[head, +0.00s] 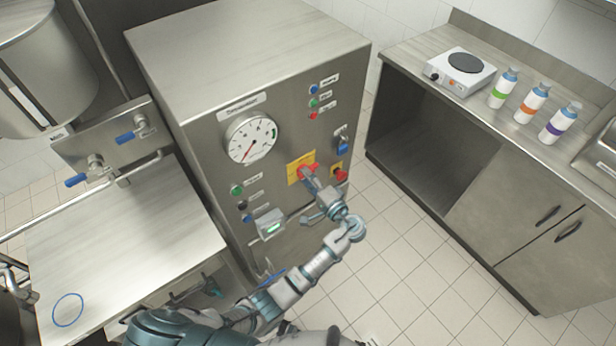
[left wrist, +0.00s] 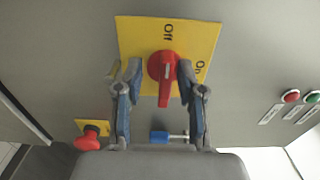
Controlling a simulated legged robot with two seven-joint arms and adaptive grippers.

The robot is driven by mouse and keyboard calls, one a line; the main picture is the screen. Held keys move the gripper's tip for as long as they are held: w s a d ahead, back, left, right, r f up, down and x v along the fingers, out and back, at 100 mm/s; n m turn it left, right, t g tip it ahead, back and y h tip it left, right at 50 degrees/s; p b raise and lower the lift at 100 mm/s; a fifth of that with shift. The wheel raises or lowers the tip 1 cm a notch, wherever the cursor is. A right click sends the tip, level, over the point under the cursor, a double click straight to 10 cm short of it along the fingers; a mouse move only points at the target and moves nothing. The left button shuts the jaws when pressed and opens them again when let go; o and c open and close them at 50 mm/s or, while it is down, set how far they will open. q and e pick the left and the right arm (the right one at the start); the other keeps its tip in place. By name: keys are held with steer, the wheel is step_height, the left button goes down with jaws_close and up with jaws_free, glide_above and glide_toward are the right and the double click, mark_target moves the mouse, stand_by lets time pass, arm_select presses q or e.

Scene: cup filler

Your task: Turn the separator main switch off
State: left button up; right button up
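The main switch is a red rotary handle (left wrist: 164,72) on a yellow plate (left wrist: 138,30) marked Off and On. In the left wrist view the Off label is at the top and On at the right. The handle's long side runs up and down, roughly in line with Off. In the head view the yellow plate (head: 293,174) is on the cabinet front, partly covered by my left gripper (head: 308,176). The fingers of my left gripper (left wrist: 160,68) are apart, one on each side of the handle. The right finger looks very close; contact is unclear. My right gripper is not in view.
A grey box with a lit display (head: 269,227) is below left. A counter (head: 440,45) with a hot plate and bottles stands at the right.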

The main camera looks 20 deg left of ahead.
arm_select(q)
steer(key=shift+r, duration=0.1)
steer(key=v, duration=1.2)
